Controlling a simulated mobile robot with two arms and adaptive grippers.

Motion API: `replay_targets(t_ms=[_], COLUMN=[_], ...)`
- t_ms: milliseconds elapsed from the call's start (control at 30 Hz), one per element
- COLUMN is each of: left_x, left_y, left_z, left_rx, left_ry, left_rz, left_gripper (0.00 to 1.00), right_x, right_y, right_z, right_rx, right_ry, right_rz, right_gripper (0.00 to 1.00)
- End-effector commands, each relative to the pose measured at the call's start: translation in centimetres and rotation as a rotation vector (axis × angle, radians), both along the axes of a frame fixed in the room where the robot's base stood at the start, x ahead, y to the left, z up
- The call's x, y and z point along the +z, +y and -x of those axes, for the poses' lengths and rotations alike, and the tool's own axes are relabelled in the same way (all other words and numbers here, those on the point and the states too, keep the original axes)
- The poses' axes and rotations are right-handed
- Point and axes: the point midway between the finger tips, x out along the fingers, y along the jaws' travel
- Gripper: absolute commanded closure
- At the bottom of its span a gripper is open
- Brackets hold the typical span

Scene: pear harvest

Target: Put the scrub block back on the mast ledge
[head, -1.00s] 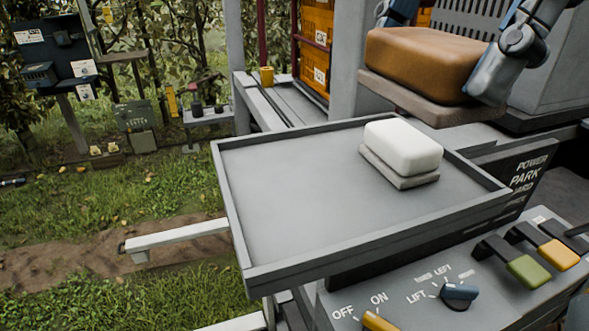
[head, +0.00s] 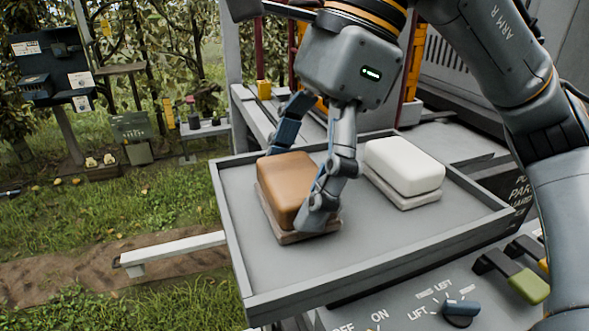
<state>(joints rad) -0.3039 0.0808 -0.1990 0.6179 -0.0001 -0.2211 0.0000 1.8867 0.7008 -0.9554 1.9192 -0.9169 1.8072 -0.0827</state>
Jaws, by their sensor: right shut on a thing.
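A brown scrub block (head: 285,182) with a thin grey-tan base is in my right gripper (head: 296,186), which comes down from above with one finger on each side of it. The block is over the left-middle part of a grey rimmed tray ledge (head: 370,268), level, at or very close to its surface; I cannot tell whether it touches. A white block (head: 404,162) on a similar base rests on the same ledge, to the right of the brown one and apart from it. My left gripper is not in view.
A control panel with a blue knob (head: 460,310) and a green lever (head: 528,285) lies below the ledge's front right. The ledge's front part is clear. A dark post box (head: 50,65) stands far left.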

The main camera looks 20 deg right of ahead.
Motion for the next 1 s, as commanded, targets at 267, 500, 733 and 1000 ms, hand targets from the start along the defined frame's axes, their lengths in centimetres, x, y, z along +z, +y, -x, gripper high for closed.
replay_targets(t_ms=[267, 500, 733, 1000], left_x=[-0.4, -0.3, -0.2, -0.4], left_y=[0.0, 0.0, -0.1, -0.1], left_z=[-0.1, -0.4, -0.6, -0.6], left_rx=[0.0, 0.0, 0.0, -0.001], left_ry=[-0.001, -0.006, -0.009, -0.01], left_rz=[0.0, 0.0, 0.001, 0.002], left_gripper=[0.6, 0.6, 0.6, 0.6], right_x=[-0.4, -0.3, -0.2, 2.3], right_y=[0.0, 0.0, 0.0, -0.9], right_z=[0.0, 0.0, 0.0, -0.1], right_rx=[0.001, 0.001, 0.001, -0.002], right_ry=[0.0, 0.0, 0.0, -0.001], right_rz=[-0.001, 0.0, 0.0, -0.002], right_gripper=[0.49, 0.0, 0.0, 0.0])
